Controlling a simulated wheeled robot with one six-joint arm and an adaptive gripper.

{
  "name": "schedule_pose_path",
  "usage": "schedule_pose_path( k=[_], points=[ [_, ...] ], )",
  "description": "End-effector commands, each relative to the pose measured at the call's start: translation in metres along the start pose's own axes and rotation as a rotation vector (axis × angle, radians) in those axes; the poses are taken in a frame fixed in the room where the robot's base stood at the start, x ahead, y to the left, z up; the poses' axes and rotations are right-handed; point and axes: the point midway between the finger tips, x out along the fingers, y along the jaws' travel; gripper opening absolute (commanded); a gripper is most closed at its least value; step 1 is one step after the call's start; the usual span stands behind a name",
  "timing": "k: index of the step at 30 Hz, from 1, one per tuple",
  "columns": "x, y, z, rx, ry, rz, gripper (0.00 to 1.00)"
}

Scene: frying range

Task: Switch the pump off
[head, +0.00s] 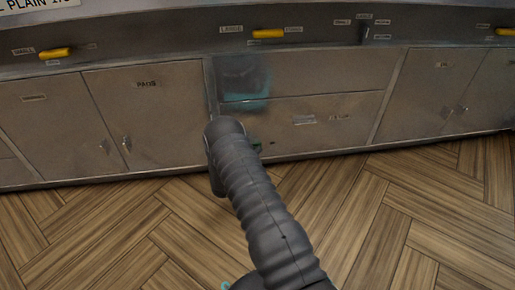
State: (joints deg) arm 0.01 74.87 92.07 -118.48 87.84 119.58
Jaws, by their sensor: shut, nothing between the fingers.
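A small dark upright lever (363,32) stands on the steel control panel (190,38) at the upper right, with small labels around it. The label to its right may read "pump", but the print is too small to be sure. I cannot tell clearly which way the lever is set. My ribbed dark arm (265,215) reaches up from the bottom centre to the drawer fronts, below and left of the lever. My gripper's fingers do not show; they may be hidden behind the arm's end.
Yellow handles sit on the panel at left (55,53), centre (268,33) and far right (505,31). Steel cupboard doors (150,115) and drawers (320,118) lie below. A teal blurred patch (245,85) shows on the upper drawer. The wooden floor (400,215) is clear.

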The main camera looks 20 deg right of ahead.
Motion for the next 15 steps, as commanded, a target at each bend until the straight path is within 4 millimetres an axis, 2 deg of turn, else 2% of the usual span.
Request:
schedule_pose_path(
  k=[8, 15],
  points=[
    [-0.001, 0.001, 0.001, 0.000, 0.000, 0.000, 0.00],
    [-0.013, 0.010, 0.009, -0.003, 0.000, 0.000, 0.00]
  ],
)
